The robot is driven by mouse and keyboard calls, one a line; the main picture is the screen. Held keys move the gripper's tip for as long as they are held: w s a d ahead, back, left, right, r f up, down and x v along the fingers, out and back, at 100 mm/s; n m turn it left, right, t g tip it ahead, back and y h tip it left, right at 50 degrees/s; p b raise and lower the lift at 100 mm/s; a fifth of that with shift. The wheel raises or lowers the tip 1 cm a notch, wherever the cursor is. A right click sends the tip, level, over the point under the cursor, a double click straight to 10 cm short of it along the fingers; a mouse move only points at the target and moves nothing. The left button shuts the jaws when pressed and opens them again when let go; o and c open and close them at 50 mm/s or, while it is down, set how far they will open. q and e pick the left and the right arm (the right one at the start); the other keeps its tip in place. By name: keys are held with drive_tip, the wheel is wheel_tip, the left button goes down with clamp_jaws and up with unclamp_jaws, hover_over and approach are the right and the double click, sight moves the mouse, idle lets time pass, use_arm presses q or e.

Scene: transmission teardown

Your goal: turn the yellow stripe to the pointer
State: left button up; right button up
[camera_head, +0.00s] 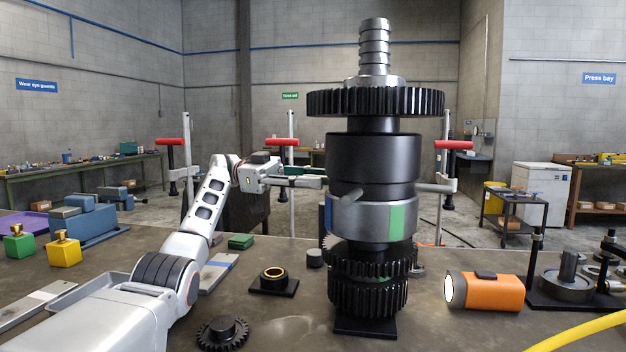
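A tall stack of black gears and drums on a steel shaft (374,50) stands upright at the middle of the bench. Around it, below the black drum (373,160), sits a silver ring (362,222). The ring shows a green stripe (396,223) to the right of its front and a blue stripe (328,214) at its left edge. Short grey rods (434,188) stick out from it. I see no yellow stripe and cannot make out a pointer. My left gripper (318,182) is at the left side of the stack, near the drum; contact and finger opening are unclear. My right gripper is not in view.
An orange lamp (488,291) lies right of the stack, near a black-based fixture (568,284) and a yellow hose (590,331). A loose gear (222,332) and a black block with a yellow ring (273,281) lie left. Green and yellow weights (64,251) stand far left.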

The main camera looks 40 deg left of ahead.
use_arm(q)
drive_tip(key=shift+a, duration=0.1)
wheel_tip(320, 180, up, 9)
drive_tip(key=shift+r, duration=0.45)
idle(0.5)
